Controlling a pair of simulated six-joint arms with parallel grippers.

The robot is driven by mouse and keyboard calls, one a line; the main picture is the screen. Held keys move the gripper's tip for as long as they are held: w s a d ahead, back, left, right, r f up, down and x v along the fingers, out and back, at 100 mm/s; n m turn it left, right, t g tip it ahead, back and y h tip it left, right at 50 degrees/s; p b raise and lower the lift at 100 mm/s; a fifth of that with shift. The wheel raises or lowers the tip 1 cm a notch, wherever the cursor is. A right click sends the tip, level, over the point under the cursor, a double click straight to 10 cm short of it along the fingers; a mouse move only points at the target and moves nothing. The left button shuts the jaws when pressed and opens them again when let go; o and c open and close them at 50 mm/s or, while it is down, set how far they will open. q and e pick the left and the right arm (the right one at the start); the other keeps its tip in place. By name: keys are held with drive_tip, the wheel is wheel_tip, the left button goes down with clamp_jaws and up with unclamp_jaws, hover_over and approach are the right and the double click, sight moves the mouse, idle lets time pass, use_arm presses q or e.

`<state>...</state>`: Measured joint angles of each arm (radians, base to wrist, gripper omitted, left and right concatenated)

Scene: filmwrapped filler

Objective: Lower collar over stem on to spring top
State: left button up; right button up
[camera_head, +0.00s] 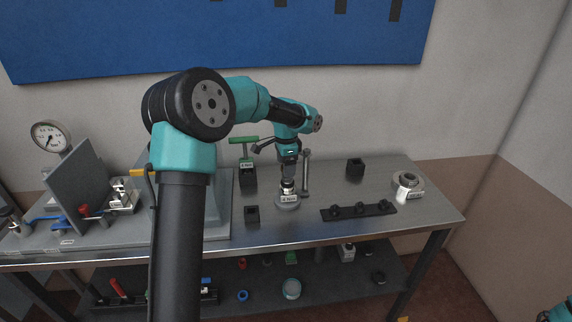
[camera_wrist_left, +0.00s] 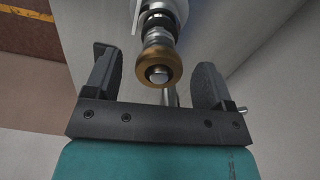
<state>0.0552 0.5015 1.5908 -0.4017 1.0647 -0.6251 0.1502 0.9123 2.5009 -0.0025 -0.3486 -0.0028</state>
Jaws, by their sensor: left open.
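My left gripper (camera_head: 288,168) hangs above a small metal assembly (camera_head: 288,188) standing on a round grey base (camera_head: 288,204) with a white label. In the left wrist view my left gripper (camera_wrist_left: 155,68) is open, with one dark jaw on each side of a brass-coloured collar (camera_wrist_left: 150,56). The collar sits around a silver stem (camera_wrist_left: 158,75), whose round end shows through its middle. Gaps show between the jaws and the collar. Metal and dark rings lie beyond the collar; I cannot make out the spring or whether the collar touches it. My right gripper is out of sight.
A thin upright post (camera_head: 306,172) stands just right of the assembly. Dark blocks (camera_head: 252,213), a black strip with several knobs (camera_head: 358,211) and a metal ring (camera_head: 409,185) are on the bench. A gauge (camera_head: 52,137) and grey plate (camera_head: 78,185) stand left.

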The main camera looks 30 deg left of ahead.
use_arm(q)
drive_tip(key=shift+r, duration=0.1)
wheel_tip(320, 180, up, 17)
idle(0.7)
idle(0.7)
